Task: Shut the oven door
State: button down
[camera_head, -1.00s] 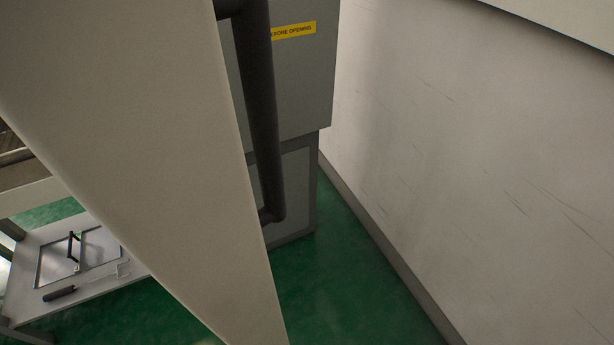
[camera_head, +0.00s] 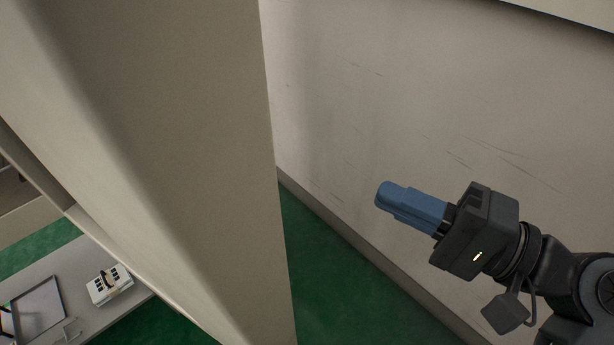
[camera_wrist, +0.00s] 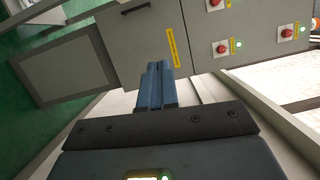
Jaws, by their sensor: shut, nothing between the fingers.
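A tall beige panel (camera_head: 190,170) fills the left half of the head view at close range. It looks like the open oven door, though its handle and the oven body are out of that view. My gripper (camera_head: 384,195), with blue fingers shut and empty, is to the right of the panel, with a visible gap between them. In the wrist view the shut fingers (camera_wrist: 157,70) point toward a grey cabinet (camera_wrist: 205,75). No part that I can surely call the oven door shows in the wrist view.
A scratched pale wall (camera_head: 430,110) stands behind my gripper. Green floor (camera_head: 320,270) shows between panel and wall. A low grey bench (camera_head: 60,290) at lower left bears a white keypad-like box (camera_head: 110,285). The cabinet carries red buttons (camera_wrist: 221,48) and a yellow label (camera_wrist: 172,45).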

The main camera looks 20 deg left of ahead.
notch_tip(320, 180, up, 10)
jog(key=s+d+n+g+h, duration=0.2)
jog(key=n+g, duration=0.6)
jog(key=g, duration=0.2)
jog(key=s+d+p+x, duration=0.1)
jog(key=s+x, duration=0.1)
jog(key=x, duration=1)
jog(key=shift+s+r, duration=0.15)
jog(key=shift+s, duration=0.25)
jog(key=shift+a, duration=0.15)
jog(key=shift+s, duration=0.4)
